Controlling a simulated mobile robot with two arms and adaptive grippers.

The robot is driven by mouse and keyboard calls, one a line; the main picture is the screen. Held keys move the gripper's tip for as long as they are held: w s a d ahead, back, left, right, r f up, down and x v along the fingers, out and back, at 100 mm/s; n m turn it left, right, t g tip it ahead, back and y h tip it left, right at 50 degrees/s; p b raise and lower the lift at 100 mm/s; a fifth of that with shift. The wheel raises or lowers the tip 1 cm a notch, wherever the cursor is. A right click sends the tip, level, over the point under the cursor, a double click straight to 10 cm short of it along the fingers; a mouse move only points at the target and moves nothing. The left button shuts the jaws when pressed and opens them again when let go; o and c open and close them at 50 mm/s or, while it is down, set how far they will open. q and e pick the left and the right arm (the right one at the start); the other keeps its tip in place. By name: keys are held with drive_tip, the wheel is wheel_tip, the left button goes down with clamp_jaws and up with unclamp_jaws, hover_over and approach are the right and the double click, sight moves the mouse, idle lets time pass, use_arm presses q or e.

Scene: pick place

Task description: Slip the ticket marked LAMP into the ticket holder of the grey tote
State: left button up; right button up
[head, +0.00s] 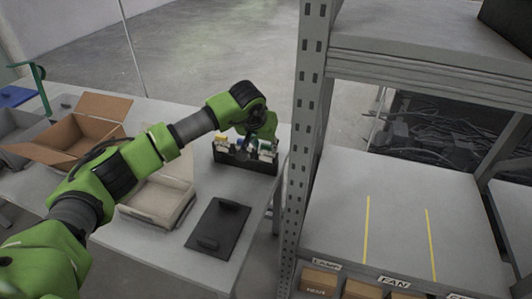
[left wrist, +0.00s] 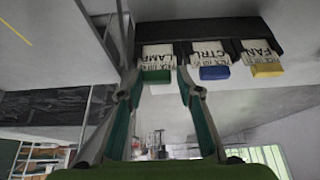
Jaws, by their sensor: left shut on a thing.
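The LAMP ticket (left wrist: 160,58), white with a green tab, stands in a black rack (left wrist: 212,27) beside the CTRL ticket (left wrist: 208,56) with a blue tab and the FAN ticket (left wrist: 258,52) with a yellow tab. My left gripper (left wrist: 160,88) is shut on the LAMP ticket at its green tab. In the head view the left gripper (head: 256,141) is over the rack (head: 245,164), mostly hidden by its wrist. A darker grey tote (head: 18,122) is at the far left. I cannot make out a ticket holder. My right gripper is not in view.
An open cardboard box (head: 62,157) stands between the totes. A flat black panel (head: 217,228) lies in front of the rack. A metal shelf upright (head: 305,130) rises close right of the table. Labelled bins (head: 362,289) sit under the shelf.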

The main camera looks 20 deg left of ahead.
use_arm(q)
drive_tip(key=shift+w+d+r+p, duration=0.15)
drive_tip(key=shift+r+p, duration=0.2)
drive_tip(key=shift+r, duration=0.3)
wheel_tip(320, 180, up, 4)
drive_tip(key=shift+r+p, duration=0.25)
drive_tip(key=shift+p, duration=0.8)
